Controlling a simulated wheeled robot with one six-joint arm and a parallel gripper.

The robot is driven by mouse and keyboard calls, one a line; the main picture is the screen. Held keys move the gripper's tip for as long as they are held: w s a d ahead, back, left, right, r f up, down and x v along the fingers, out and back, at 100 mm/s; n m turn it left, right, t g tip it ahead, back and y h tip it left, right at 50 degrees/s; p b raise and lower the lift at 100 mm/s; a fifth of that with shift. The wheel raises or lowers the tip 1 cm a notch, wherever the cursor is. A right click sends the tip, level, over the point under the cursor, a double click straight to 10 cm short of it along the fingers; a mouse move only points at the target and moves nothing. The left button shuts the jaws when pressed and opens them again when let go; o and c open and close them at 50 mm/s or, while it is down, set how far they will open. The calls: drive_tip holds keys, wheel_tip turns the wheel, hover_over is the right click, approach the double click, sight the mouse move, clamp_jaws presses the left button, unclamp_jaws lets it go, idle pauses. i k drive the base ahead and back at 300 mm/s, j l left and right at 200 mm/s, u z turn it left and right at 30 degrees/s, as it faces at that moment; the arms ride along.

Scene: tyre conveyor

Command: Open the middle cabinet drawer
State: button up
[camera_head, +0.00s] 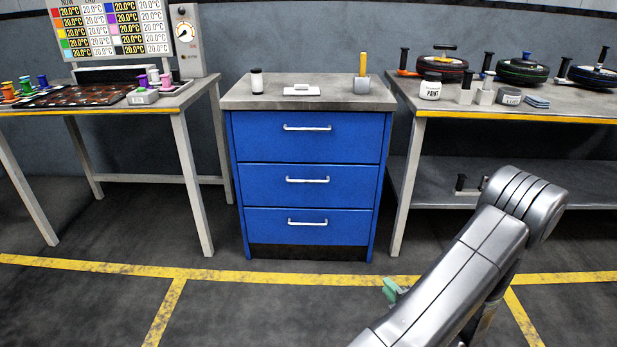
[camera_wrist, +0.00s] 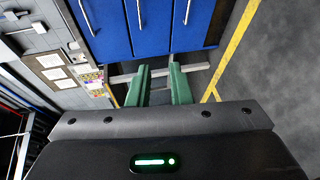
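The blue cabinet (camera_head: 234,190) stands in the middle of the head view with three drawers, each with a white bar handle. All three look closed. The middle drawer (camera_head: 280,190) has its handle (camera_head: 307,180) at the centre of its front. In the wrist view the cabinet appears turned sideways at the top, with the middle drawer (camera_wrist: 152,35) and its handle (camera_wrist: 139,14) near the upper edge. My gripper (camera_wrist: 161,70) has two green fingers spread apart with nothing between them, away from the handle. In the head view only a green bit of it shows beside my arm.
A left table (camera_head: 110,108) carries spools and a display panel. A right table (camera_head: 560,106) carries wheels, jars and small tools. The floor before the cabinet is clear, with yellow lines (camera_head: 230,275).

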sight(262, 184)
drive_tip(key=i+j+z, duration=0.1)
drive_tip(key=i+j, duration=0.15)
drive_tip(key=i+j+z, duration=0.1)
drive_tip(key=i+j, duration=0.15)
drive_tip(key=i+j+z, duration=0.1)
drive_tip(key=i+j, duration=0.15)
drive_tip(key=j, duration=0.2)
drive_tip(key=i+j+z, duration=0.1)
drive_tip(key=j, duration=0.25)
drive_tip(key=i+j+z, duration=0.1)
drive_tip(key=i+j, duration=0.2)
drive_tip(key=i+j+z, duration=0.1)
drive_tip(key=j, duration=0.35)
drive_tip(key=i+j+z, duration=0.1)
drive_tip(key=i+j, duration=0.2)
drive_tip(key=j, duration=0.1)
